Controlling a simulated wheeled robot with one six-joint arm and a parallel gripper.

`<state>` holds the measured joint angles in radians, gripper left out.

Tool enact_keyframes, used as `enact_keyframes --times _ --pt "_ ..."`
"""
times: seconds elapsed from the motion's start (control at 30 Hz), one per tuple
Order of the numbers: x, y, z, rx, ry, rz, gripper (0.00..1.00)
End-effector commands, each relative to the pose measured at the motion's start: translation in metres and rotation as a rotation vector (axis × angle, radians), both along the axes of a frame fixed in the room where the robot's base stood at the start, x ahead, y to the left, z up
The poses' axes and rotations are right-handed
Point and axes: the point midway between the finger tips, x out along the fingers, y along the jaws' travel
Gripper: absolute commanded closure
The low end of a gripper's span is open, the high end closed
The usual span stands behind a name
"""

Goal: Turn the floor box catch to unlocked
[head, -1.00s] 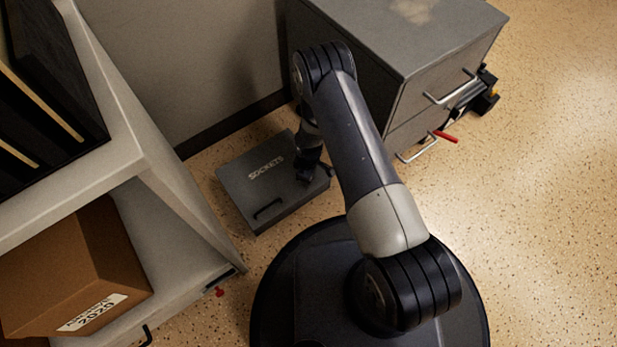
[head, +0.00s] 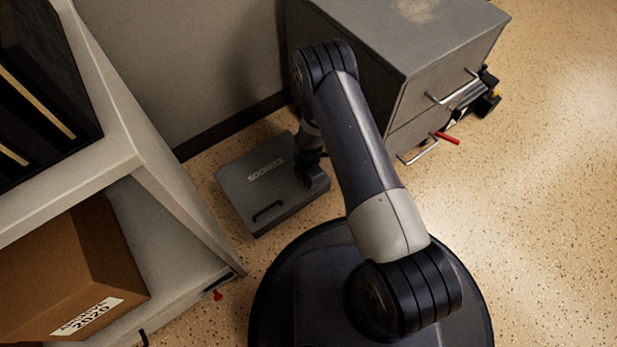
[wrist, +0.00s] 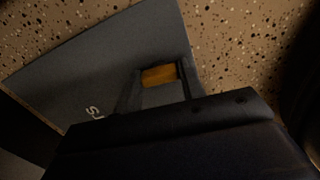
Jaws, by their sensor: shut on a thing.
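The grey floor box (head: 240,190), lettered SOCKETS, sits on the floor with a dark handle (head: 267,212) on its lid. My gripper (head: 317,183) points down at the box's right end in the head view. In the wrist view my gripper's two dark fingers (wrist: 159,82) close around a small yellow-brown piece (wrist: 159,75), which looks like the catch, by the lid's edge. The grey lid (wrist: 95,65) fills the left of that view. The gripper hides the catch in the head view, and I cannot read its position.
A grey drawer cabinet (head: 425,45) stands behind and right of my arm, with a red-handled thing (head: 447,137) by its handles. A shelf unit (head: 150,150) with a cardboard box (head: 60,270) stands at left. The speckled floor at right is clear.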

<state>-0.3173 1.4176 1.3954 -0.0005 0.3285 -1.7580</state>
Motion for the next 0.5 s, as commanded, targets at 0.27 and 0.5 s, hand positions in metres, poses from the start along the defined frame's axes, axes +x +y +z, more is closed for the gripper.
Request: enact_keyframes --times 0.27,0.5 --pt "-0.0002 0.0009 0.0002 0.0 0.0 0.088 0.85" --pt "-0.0002 0.0009 0.0002 0.0 0.0 0.107 0.85"
